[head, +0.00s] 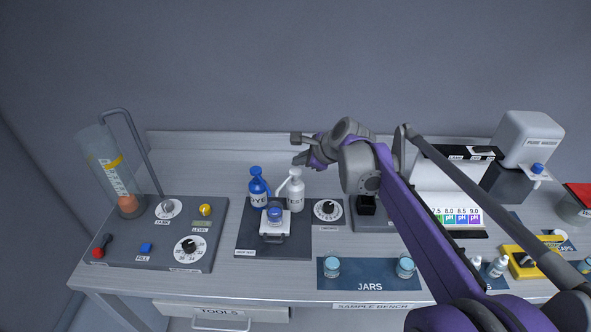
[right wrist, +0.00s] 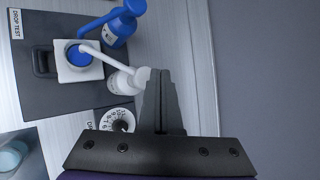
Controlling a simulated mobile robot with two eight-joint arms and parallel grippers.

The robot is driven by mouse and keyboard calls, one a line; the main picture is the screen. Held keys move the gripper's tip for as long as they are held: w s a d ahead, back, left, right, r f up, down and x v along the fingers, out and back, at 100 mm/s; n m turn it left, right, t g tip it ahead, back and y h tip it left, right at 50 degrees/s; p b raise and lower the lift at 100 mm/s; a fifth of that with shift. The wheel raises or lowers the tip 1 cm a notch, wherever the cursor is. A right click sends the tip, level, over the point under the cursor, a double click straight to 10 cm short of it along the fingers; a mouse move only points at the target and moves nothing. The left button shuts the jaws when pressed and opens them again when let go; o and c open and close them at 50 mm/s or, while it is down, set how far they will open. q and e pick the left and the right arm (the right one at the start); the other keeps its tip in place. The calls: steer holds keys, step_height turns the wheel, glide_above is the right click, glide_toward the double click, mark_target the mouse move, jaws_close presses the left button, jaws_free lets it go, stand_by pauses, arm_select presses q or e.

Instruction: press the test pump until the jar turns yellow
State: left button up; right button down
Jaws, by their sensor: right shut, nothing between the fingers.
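A white pump bottle (head: 296,190) stands on the dark drop-test mat (head: 250,238), its spout pointing left toward the jar. It also shows in the right wrist view (right wrist: 122,82). A jar with blue contents (head: 275,214) sits on a small white stand in front of the pumps; its blue top shows in the right wrist view (right wrist: 80,55). A blue pump bottle marked DYE (head: 257,187) stands left of the white one. My right gripper (head: 299,160) is shut and empty, just above the white pump's head; I cannot tell whether they touch. My left gripper is out of view.
A dial (head: 327,209) is right of the white pump. Two jars (head: 332,266) (head: 405,266) stand on the blue JARS mat at the front. A control panel (head: 150,235) and tilted tube (head: 108,170) are at left. My right arm covers part of the bench's right side.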

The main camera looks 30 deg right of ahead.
mark_target(299, 172)
steer(key=shift+w+r+p, duration=0.1)
steer(key=shift+r+p, duration=1.1)
steer(key=shift+r, duration=1.3)
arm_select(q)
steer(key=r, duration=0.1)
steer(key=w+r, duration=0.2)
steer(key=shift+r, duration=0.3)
arm_select(e)
steer(key=shift+f, duration=0.1)
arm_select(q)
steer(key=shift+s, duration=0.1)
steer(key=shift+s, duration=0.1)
